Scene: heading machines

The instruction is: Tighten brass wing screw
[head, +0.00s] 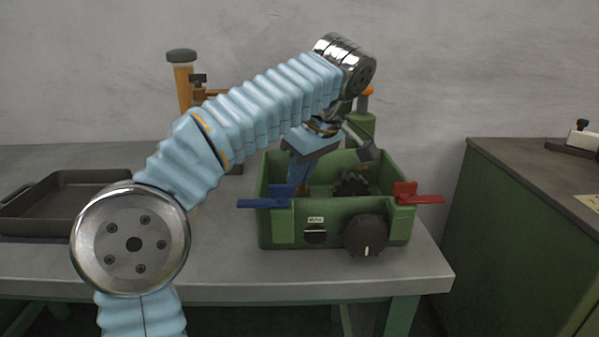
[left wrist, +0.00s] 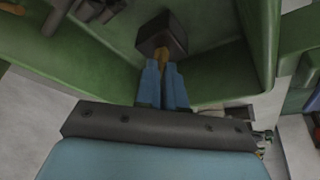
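The brass wing screw (left wrist: 163,53) shows in the left wrist view as a small golden piece on a dark block (left wrist: 160,35) inside the green machine housing. My left gripper (left wrist: 163,66) has its two blue fingers close together, with the brass between and just beyond their tips; it looks shut on the screw. In the head view my left gripper (head: 297,183) points down into the open top of the green housing (head: 283,230), at its left side. The housing's front wall and my arm hide the screw there. My right gripper is in neither view.
The housing has a blue lever (head: 264,203) at left, a red lever (head: 418,198) at right and a black knob (head: 366,236) in front. Dark gears (head: 351,184) sit inside. A dark tray (head: 70,200) lies at left on the grey bench (head: 225,262). A green cabinet (head: 520,240) stands at right.

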